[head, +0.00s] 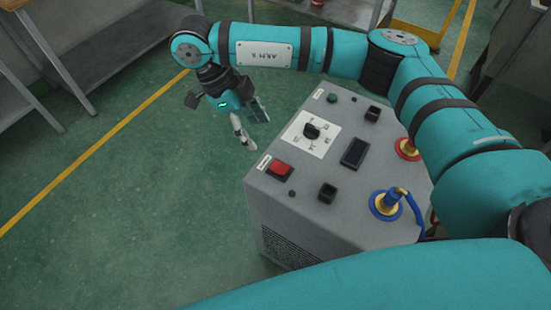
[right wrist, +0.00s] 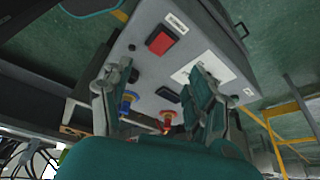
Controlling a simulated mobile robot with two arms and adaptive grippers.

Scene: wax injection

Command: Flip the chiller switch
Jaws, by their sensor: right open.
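The chiller is a grey box (head: 265,205) with controls on its top, standing in the middle of the head view. A red rocker switch (head: 281,169) sits near its left front corner, beside a small label; it also shows in the right wrist view (right wrist: 160,40). A black rotary knob (head: 312,131) sits on a white plate behind it. My right gripper (head: 250,125) is open and empty, left of the box's top edge, apart from the switch. In the right wrist view its open fingers (right wrist: 161,82) frame part of the panel. My left gripper is out of view.
The panel also holds a dark display (head: 355,152), a green button (head: 332,98), a blue-and-yellow hose fitting (head: 386,204) and a red-and-yellow fitting (head: 407,149). A metal table (head: 105,45) stands at upper left. The green floor left of the chiller is clear.

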